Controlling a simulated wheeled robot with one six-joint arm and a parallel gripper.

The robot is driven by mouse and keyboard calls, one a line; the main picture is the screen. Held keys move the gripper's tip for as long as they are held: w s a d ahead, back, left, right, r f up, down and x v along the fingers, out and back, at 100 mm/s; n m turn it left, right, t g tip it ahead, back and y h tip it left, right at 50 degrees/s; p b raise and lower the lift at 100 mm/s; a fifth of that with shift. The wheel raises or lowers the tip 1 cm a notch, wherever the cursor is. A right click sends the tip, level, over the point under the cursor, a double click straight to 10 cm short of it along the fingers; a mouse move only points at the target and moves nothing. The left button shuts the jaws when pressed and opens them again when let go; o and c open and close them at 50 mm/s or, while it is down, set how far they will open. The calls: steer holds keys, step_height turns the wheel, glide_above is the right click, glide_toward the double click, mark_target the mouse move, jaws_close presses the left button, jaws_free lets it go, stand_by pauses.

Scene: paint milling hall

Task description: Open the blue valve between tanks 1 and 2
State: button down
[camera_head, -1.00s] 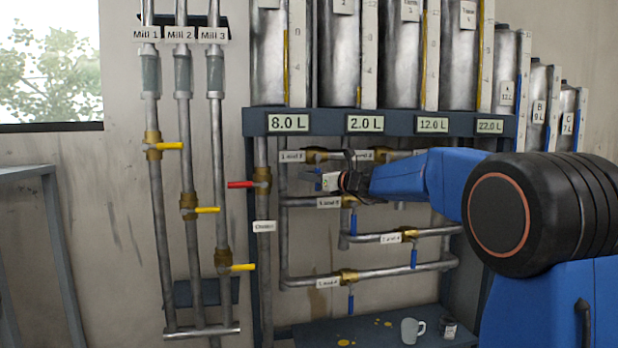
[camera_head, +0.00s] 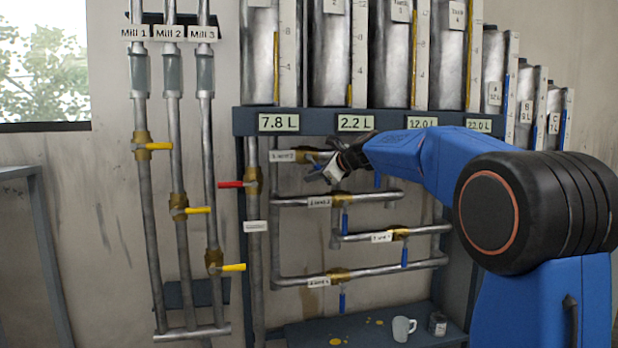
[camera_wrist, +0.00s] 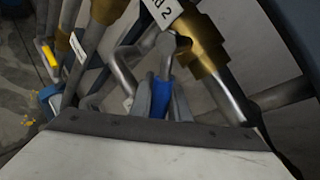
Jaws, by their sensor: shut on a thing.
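The valve labelled "1 and 2" sits on the top pipe, its label (camera_head: 283,156) left of my gripper (camera_head: 322,172) in the head view. In the wrist view its brass body (camera_wrist: 198,45) is upper right, beside a label ending in "2". The blue valve handle (camera_wrist: 160,99) is between the fingers of my gripper (camera_wrist: 161,106), which is shut on it. In the head view my gripper and wrist hide most of this handle. The display under tank 1 (camera_head: 278,122) reads 7.8 L and the one under tank 2 (camera_head: 355,122) reads 2.2 L.
Other blue-handled valves (camera_head: 345,220) hang on the pipes below. A red-handled valve (camera_head: 231,185) is to the left, and yellow-handled mill valves (camera_head: 158,146) are further left. A mug (camera_head: 403,328) and a small can (camera_head: 438,324) stand on the shelf below.

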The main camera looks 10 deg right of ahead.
steer(key=shift+d+r+n+h, duration=0.35)
steer(key=shift+d+n+h, duration=0.25)
steer(key=shift+h, duration=0.1)
steer(key=c, duration=1.7)
jaws_free()
steer(key=shift+o, duration=0.2)
steer(key=v, duration=1.7)
steer(key=shift+r, duration=0.35)
steer(key=shift+c, duration=0.7)
